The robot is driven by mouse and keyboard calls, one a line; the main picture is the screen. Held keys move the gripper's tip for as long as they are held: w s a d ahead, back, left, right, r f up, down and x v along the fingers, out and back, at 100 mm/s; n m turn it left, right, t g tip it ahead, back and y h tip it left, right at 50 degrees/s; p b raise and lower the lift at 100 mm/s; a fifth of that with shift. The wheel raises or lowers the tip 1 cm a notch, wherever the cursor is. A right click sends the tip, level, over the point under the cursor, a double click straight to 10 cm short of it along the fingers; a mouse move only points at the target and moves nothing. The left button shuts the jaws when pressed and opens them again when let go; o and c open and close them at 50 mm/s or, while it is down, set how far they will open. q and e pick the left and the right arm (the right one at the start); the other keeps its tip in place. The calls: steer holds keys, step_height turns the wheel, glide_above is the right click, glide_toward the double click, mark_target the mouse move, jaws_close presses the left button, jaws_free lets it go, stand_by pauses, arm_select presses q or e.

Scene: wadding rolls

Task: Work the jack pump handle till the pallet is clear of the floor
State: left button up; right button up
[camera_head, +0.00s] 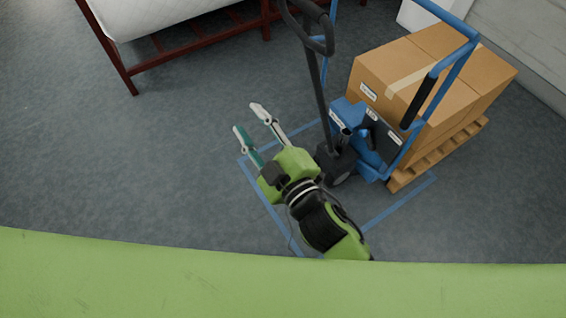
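The dark pump handle (315,85) rises from the jack's base and has a loop grip (318,30) at its top, near the picture's upper edge. The blue jack body (367,150) stands at the near end of a wooden pallet (438,157). Cardboard boxes (420,80) sit on the pallet. Whether the pallet touches the floor I cannot tell. My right gripper (249,120) is open and empty, its fingers apart, to the left of the handle shaft and not touching it. My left gripper is not in view.
A blue tube frame (458,64) with a black sleeve rises beside the boxes. Blue tape lines (263,196) mark the floor around the jack's base. A dark red bed-like frame (195,45) with a white pad stands at upper left. The grey floor at left is clear.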

steer(key=b+v, duration=0.1)
steer(key=v, duration=1.1)
steer(key=shift+s+d, duration=0.2)
stand_by(0.5)
steer(key=shift+f, duration=0.1)
stand_by(0.4)
